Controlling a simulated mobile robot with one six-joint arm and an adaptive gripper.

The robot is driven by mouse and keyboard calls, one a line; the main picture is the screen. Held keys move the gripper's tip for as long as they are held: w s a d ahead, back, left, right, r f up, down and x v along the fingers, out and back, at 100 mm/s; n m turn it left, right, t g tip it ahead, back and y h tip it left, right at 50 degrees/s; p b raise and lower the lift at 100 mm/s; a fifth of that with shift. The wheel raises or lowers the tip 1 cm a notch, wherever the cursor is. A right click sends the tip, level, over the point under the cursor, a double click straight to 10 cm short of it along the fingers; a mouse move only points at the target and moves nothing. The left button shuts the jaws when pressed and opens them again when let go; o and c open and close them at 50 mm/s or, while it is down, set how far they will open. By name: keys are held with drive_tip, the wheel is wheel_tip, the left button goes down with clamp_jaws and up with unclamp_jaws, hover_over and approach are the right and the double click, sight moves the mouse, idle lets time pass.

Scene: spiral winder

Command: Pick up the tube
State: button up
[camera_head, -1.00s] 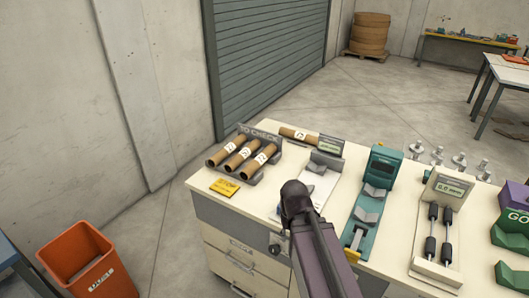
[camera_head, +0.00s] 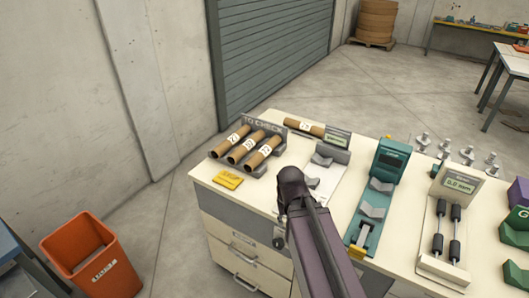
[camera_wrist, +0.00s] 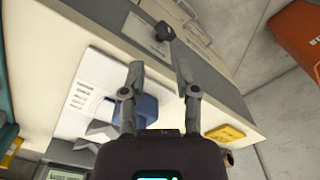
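Three brown cardboard tubes (camera_head: 247,146) with white labels lie side by side in the grey "TO CHECK" rack (camera_head: 282,150) at the table's left end. Another brown tube (camera_head: 300,128) lies behind the grey stand with a small sign. My gripper (camera_wrist: 158,76) is open in the wrist view, its two fingers apart and nothing held between them. It is above the table near its front edge, to the right of the tubes. In the head view my arm hides the gripper. What may be a tube end shows small at the lower right of the wrist view.
A yellow card (camera_head: 229,178) lies before the rack. An orange bin (camera_head: 92,258) stands on the floor at left.

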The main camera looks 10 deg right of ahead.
drive_tip(key=shift+o, duration=0.2)
idle(0.3)
drive_tip(key=shift+o, duration=1)
